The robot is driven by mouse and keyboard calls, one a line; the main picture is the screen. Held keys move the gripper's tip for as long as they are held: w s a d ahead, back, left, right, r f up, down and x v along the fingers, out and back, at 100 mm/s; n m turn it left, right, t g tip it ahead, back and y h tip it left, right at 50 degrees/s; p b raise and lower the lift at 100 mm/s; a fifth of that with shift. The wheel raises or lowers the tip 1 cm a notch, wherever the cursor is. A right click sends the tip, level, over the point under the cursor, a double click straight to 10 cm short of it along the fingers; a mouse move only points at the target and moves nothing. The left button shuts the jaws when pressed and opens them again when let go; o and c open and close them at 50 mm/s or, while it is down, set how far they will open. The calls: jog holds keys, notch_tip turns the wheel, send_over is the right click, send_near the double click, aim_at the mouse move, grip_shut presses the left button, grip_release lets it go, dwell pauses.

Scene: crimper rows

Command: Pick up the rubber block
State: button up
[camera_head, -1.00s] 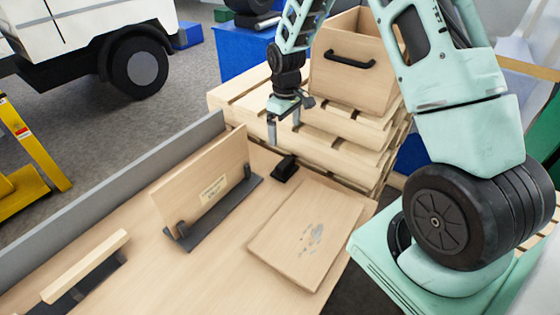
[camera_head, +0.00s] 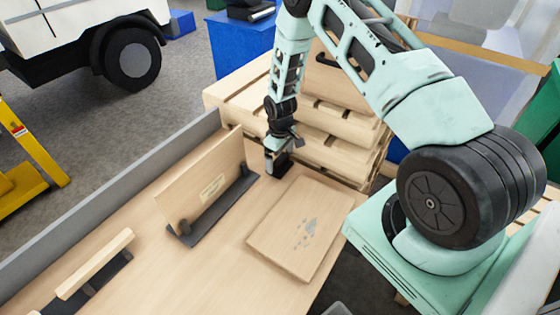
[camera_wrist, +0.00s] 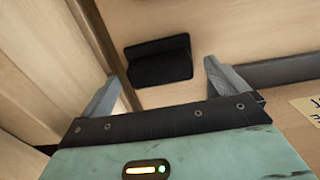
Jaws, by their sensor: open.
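The rubber block is a small black wedge-like piece (camera_head: 284,167) on the far end of the wooden table, partly hidden by my gripper in the head view. My gripper (camera_head: 274,161) points down right by it. In the wrist view the block (camera_wrist: 158,62) lies beyond and between the two spread grey fingertips (camera_wrist: 163,74). The fingers are open with nothing held. I cannot tell how much height is left between the fingertips and the block.
An upright wooden panel (camera_head: 207,180) in a dark holder stands just left of the block. A flat wooden board (camera_head: 300,228) lies nearer, on the right. Stacked wooden pallets (camera_head: 240,90) are behind the table edge. A grey rail (camera_head: 110,190) runs along the left side.

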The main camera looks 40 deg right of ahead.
aim_at(280, 159)
jog(key=shift+f, duration=1.1)
jog(key=c, duration=1.3)
jog(key=shift+o, duration=0.2)
jog(key=shift+r, duration=0.15)
notch_tip(280, 159, up, 10)
jog(key=b, duration=0.3)
jog(key=shift+b, duration=0.3)
jog(key=shift+o, duration=1.4)
jog(key=shift+a, duration=0.1)
